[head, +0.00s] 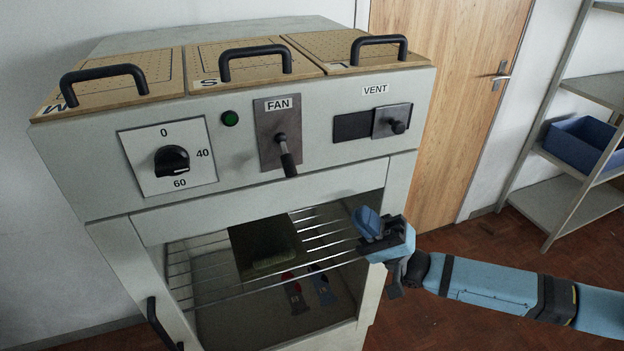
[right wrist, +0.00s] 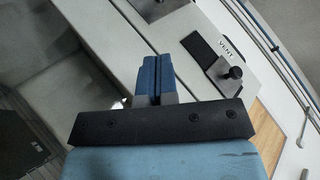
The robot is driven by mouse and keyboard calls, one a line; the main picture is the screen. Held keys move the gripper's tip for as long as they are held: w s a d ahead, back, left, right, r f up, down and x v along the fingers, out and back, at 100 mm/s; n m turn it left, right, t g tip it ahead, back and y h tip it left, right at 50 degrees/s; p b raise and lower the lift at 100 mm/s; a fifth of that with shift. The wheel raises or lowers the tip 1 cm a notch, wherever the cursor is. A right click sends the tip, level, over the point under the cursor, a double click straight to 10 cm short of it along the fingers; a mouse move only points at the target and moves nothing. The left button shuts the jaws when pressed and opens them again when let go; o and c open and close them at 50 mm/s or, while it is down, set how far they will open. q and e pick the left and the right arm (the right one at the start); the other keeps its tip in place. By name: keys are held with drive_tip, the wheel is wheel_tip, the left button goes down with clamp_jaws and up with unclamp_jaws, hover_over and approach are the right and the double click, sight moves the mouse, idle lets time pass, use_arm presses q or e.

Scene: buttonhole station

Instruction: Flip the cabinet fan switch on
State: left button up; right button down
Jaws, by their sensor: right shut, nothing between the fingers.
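The cabinet (head: 340,130) has a FAN switch (head: 286,155) on a grey plate in its front panel. Its black-tipped lever points down and toward me. My right gripper (head: 366,222) is below and to the right of the switch, in front of the open bay's right side, apart from the lever. Its blue fingers are together and empty; they also show in the right wrist view (right wrist: 152,76). In that view, part of a grey plate shows at the top edge, but no lever can be made out. My left gripper is not in view.
A green lamp (head: 230,118) and a dial (head: 172,160) sit left of the switch. The VENT slider (head: 397,121) is to its right. Handled lids (head: 255,60) top the cabinet. A wire rack (head: 325,235) spans the open bay. Shelves (head: 580,200) stand at right.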

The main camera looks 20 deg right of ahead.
drive_tip(key=p, duration=0.3)
approach(295, 168)
drive_tip(key=w+a+r, duration=0.1)
drive_tip(key=r, duration=0.1)
drive_tip(key=w+a+r, duration=0.1)
drive_tip(key=w+a, duration=0.1)
drive_tip(key=shift+w+r, duration=0.25)
drive_tip(key=shift+r, duration=0.15)
drive_tip(key=shift+s+a+r, duration=0.1)
drive_tip(key=shift+s+a, duration=0.05)
drive_tip(key=shift+a, duration=0.05)
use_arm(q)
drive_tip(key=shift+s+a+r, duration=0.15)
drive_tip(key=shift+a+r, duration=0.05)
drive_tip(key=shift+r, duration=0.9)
use_arm(e)
drive_tip(key=shift+a, duration=0.15)
